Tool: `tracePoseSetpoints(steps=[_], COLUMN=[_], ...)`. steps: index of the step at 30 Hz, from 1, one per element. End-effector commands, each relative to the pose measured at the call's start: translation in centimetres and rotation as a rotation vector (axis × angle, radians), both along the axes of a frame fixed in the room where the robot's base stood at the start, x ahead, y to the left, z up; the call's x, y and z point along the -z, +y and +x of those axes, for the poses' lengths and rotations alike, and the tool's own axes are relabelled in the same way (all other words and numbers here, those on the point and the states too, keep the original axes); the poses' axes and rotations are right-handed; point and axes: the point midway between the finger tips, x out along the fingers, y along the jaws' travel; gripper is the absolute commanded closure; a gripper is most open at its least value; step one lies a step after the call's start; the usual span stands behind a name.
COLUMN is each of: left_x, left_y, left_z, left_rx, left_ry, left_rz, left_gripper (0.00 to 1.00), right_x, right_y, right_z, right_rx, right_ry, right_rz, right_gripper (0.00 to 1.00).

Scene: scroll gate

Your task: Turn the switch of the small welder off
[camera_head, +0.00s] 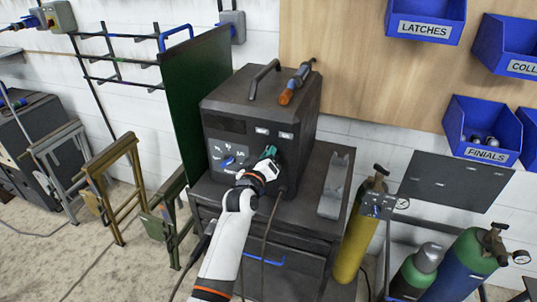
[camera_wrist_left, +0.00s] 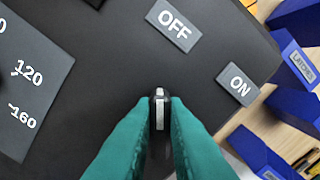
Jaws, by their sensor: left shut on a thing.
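The small welder (camera_head: 226,107) is a dark box with a top handle, standing on a dark cart. Its front has a scale dial at the left and OFF and ON labels at the right. My left gripper (camera_head: 271,153) is at this front panel, below the labels. The mark points up in that view, roughly toward the OFF label (camera_wrist_left: 174,25); the ON label (camera_wrist_left: 238,84) is to the right. The fingers hide the knob's sides. My right gripper is out of view.
A torch with an orange end (camera_head: 287,96) lies on the welder's top. A green screen (camera_head: 196,100) stands close at its left. A grey bracket (camera_head: 335,185) is on the cart at the right, with gas cylinders (camera_head: 357,236) beyond. Blue bins (camera_head: 483,130) hang on the wall.

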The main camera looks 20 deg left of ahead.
Motion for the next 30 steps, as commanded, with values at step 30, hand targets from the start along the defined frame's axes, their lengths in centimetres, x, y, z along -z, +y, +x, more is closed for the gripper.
tracePoseSetpoints(steps=[30], left_x=[0.03], left_y=[0.04], left_z=[-0.02], left_rx=[0.000], left_ry=[0.001], left_rz=[-0.040], left_gripper=[0.66], right_x=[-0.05], right_y=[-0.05], right_z=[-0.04], right_rx=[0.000], right_ry=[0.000], right_rz=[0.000], right_gripper=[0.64])
